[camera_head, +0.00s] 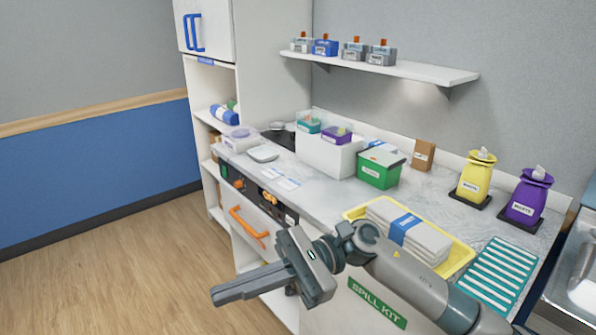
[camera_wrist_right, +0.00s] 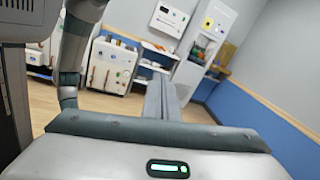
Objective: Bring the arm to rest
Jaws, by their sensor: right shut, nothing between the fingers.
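My right gripper (camera_head: 240,290) shows in the head view in front of the counter's lower front, its arm coming in from the lower right. Its fingers are closed together, pointing left over the floor, with nothing between them. In the right wrist view the shut fingers (camera_wrist_right: 162,98) stick out ahead of the gripper body over the floor. My left gripper is not in the head view.
The counter (camera_head: 325,200) carries a yellow tray (camera_head: 462,262) of folded cloths, a green box (camera_head: 379,170), a yellow bag (camera_head: 475,178) and a purple bag (camera_head: 527,200). An orange handle (camera_head: 247,227) is on the cabinet front. Floor (camera_head: 110,260) at left is clear.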

